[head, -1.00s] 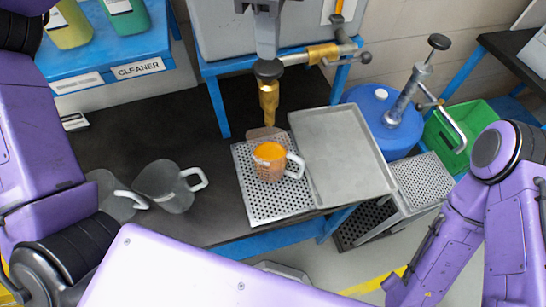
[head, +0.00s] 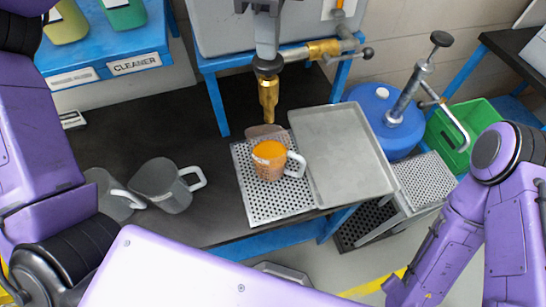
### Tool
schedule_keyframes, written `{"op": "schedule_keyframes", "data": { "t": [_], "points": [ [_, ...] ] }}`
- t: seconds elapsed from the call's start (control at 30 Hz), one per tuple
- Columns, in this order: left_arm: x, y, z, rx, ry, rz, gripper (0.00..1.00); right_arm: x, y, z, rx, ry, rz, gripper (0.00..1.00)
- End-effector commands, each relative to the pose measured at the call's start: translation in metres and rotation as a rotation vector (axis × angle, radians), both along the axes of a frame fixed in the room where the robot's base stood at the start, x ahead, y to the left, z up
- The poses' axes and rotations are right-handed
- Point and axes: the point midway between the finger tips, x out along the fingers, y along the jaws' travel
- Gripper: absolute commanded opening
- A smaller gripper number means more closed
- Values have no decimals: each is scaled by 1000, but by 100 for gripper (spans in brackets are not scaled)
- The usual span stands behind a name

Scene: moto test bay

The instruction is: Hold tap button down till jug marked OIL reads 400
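The tap's brass spout (head: 268,98) hangs below a dark round button (head: 267,67). My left gripper (head: 268,52) comes down from the top edge with its fingers together, at or just above the button. I cannot tell whether they press it. A clear jug (head: 269,172) with orange liquid stands upright on the perforated drip plate (head: 262,208), below the spout, handle to the right. Its marking and reading are too small to make out. No stream shows clearly. My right gripper is out of view; only my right arm shows at the right.
Two empty grey jugs (head: 166,187) stand left on the dark bench (head: 130,140). A grey tray (head: 343,152) lies right of the plate. A blue drum (head: 376,112) with a pump and a green crate (head: 452,138) stand at the right. Bottles stand on a blue CLEANER shelf (head: 112,66).

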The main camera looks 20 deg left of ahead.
Motion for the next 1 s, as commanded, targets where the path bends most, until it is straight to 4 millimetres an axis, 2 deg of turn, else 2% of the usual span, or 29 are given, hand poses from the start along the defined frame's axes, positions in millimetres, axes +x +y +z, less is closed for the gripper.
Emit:
{"op": "schedule_keyframes", "data": {
  "t": [0.57, 0.67, 0.77, 1.0],
  "points": [
    [0, 0, -16, 0, 0, 0, 0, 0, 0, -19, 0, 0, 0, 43],
    [0, 0, -15, 0, 0, 0, 0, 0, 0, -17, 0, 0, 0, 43],
    [0, 0, -9, 0, 0, 0, 0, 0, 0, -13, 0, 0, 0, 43],
    [0, 0, 25, 0, 0, 1, 0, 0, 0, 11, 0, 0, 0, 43]
  ]
}}
